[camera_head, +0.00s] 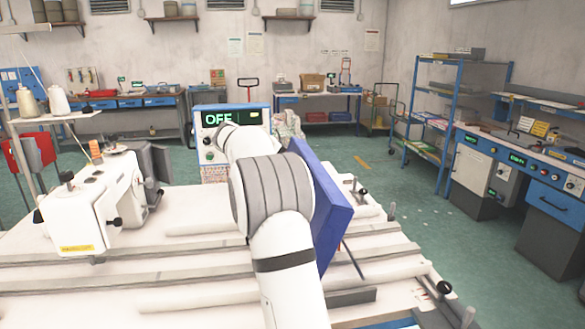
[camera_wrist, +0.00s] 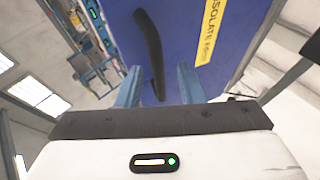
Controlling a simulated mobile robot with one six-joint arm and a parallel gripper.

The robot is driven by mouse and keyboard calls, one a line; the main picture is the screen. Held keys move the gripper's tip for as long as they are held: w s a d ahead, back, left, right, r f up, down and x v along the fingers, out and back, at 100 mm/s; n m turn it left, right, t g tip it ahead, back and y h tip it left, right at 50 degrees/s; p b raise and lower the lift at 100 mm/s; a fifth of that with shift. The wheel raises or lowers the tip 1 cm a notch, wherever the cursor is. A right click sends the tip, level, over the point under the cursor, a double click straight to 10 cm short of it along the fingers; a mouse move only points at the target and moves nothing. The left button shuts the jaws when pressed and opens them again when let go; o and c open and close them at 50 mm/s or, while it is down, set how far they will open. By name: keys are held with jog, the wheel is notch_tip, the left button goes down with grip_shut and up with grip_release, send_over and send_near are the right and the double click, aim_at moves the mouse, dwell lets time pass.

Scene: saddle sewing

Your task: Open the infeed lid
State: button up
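The blue infeed lid (camera_head: 325,205) stands up tilted above the white work table, to the right of my arm. In the wrist view the blue lid (camera_wrist: 195,55) fills the upper middle. It bears a dark curved handle (camera_wrist: 150,50) and a yellow label (camera_wrist: 217,30) reading "ISOLATE". My gripper (camera_wrist: 158,82) is open, its two bluish fingers apart in front of the lid. The handle's lower end shows between the fingers, nearer the left one; contact cannot be told. In the head view my arm and the lid hide the gripper.
A white sewing machine (camera_head: 95,205) stands left on the table (camera_head: 30,300). Behind my arm is a control box (camera_head: 212,118) reading "OFF". A blue shelf rack (camera_head: 450,110) and workbench (camera_head: 540,165) stand right, with open green floor between.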

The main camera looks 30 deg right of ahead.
jog(key=v, duration=0.7)
jog(key=shift+a+r+b, duration=0.15)
jog(key=shift+a+b, duration=0.05)
jog(key=shift+b, duration=0.25)
jog(key=s+a+f+y, duration=0.3)
jog(key=s+a+f, duration=0.3)
jog(key=s, duration=0.5)
jog(key=s+a+f+n+t+y, duration=0.1)
jog(key=s+a+f+y, duration=0.3)
jog(key=s+a, duration=0.6)
jog(key=s+a+f+n+y, duration=0.1)
jog(key=s+a+f+y, duration=0.2)
jog(key=s+a+f, duration=0.4)
jog(key=s+a, duration=0.1)
jog(key=s, duration=0.6)
jog(key=shift+s+f+t+y, duration=0.2)
jog(key=shift+f+t+y, duration=0.1)
jog(key=shift+t+y, duration=0.1)
jog(key=shift+a, duration=0.1)
